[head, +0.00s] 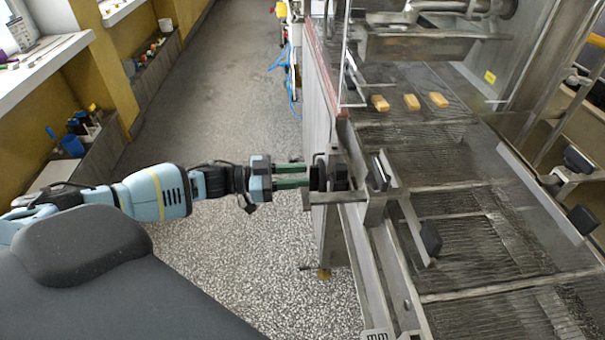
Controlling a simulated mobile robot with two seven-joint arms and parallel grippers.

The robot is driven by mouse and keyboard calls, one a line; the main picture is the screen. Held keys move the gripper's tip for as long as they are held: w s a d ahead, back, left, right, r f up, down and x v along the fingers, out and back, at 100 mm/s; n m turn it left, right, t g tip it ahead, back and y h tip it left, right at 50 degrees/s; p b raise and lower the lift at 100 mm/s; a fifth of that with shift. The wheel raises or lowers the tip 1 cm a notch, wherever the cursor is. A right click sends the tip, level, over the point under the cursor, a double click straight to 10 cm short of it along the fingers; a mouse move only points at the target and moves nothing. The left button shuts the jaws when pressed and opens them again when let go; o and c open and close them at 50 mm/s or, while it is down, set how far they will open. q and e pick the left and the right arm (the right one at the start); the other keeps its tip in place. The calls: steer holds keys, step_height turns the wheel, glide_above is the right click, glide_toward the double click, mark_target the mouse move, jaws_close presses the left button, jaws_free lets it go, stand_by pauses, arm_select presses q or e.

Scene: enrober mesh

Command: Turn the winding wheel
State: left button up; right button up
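The winding wheel appears as a dark, blocky part (340,172) on the left side of the machine frame, by a metal bracket. My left gripper (308,176) reaches in from the left, level with it. Its two green fingers are apart and parallel, with a gap between them, and their tips meet the dark part's left side. I cannot tell whether they press on it or only stand at it. The tips and much of the wheel blend together in dark tones. My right gripper is not in view.
The enrober's wire mesh belt (470,235) fills the right, with three small tan bars (411,102) farther up. Black knobs (431,238) and metal rails stand close to the wheel. The speckled floor (225,110) left of the machine is clear. Shelves with tools line the left wall.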

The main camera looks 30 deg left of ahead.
arm_select(q)
steer(key=shift+x, duration=0.85)
steer(key=shift+c, duration=0.3)
jaws_close()
steer(key=shift+m, duration=0.3)
